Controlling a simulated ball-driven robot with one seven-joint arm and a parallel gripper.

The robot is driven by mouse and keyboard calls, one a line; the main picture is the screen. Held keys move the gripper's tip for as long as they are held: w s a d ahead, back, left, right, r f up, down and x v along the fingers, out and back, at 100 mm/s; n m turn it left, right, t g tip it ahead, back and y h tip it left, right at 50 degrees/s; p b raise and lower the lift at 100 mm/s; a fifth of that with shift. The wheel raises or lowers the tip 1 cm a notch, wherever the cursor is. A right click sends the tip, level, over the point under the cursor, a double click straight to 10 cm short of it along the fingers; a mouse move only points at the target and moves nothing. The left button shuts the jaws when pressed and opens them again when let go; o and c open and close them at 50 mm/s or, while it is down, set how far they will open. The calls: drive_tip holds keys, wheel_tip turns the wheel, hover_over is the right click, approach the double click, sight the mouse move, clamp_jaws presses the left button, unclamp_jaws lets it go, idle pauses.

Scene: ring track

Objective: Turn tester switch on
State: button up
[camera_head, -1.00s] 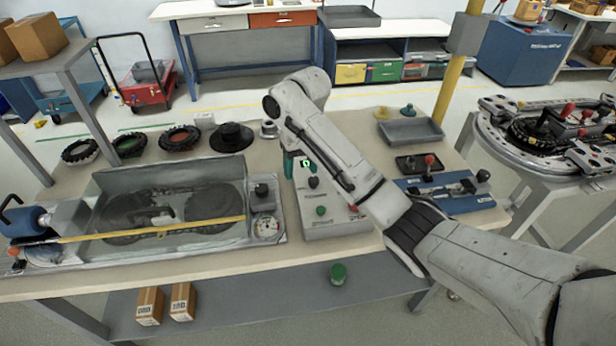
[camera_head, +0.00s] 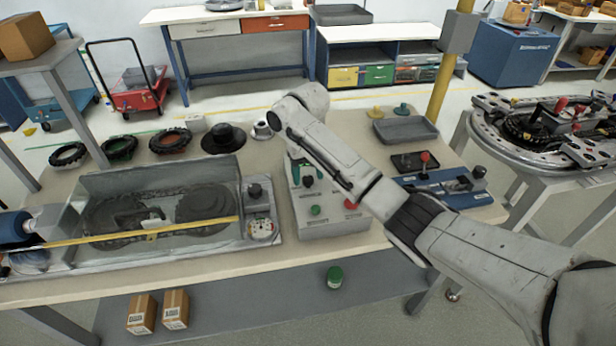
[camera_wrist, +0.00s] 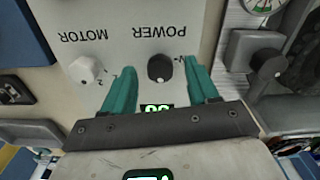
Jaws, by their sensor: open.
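The tester is a grey control box (camera_head: 335,222) on the bench, with a black knob (camera_head: 308,181), a green button (camera_head: 315,210) and a red button (camera_head: 351,203) on its face. In the wrist view its panel (camera_wrist: 130,30) appears upside down. The black POWER knob (camera_wrist: 160,68) and the white MOTOR knob (camera_wrist: 85,70) show there. A display with green digits (camera_wrist: 157,108) is partly hidden by my gripper. My gripper (camera_wrist: 159,70) is open, with one teal finger on each side of the POWER knob. Gaps show between both fingers and the knob.
A clear-covered machine (camera_head: 155,215) with a gauge stands left of the box. Several rings (camera_head: 120,147) and a grey tray (camera_head: 405,130) are behind. A round dial (camera_wrist: 265,4) shows near the panel.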

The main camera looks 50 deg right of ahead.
drive_tip(key=shift+f, duration=0.65)
drive_tip(key=c, duration=1)
drive_tip(key=shift+c, duration=0.2)
